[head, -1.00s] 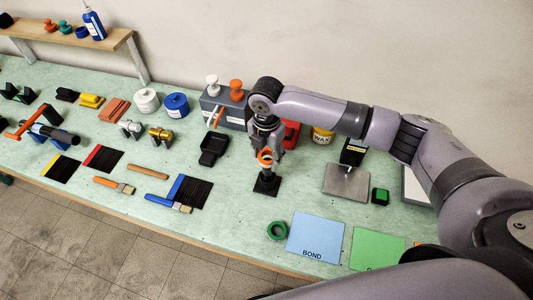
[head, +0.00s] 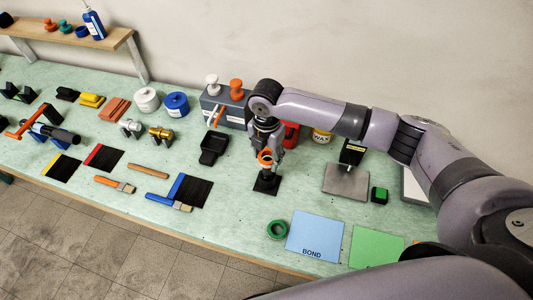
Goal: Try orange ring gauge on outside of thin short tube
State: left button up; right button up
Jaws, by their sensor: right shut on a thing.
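The orange ring gauge (head: 265,158) is in my right gripper (head: 266,150), which is shut on it and points down. The ring is at the top of a small black stand (head: 266,184) with a square foot. I cannot tell whether it touches the stand's post or is still apart from it. Silver (head: 131,127) and gold (head: 160,133) cylindrical pieces lie on small supports left of centre. I cannot make out for certain which piece is the thin short tube. My left gripper is not in view.
A green ring (head: 277,230) lies near the front edge, beside the blue BOND sheet (head: 315,237). A grey box with knobs (head: 223,106) and a black tray (head: 214,147) are left of the gripper. A grey plate (head: 346,182) is to the right. Bare bench surrounds the stand's front.

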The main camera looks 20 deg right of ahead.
jog(key=shift+f, duration=2.45)
dwell(3.2)
dwell(0.3)
jog(key=shift+r, duration=3.75)
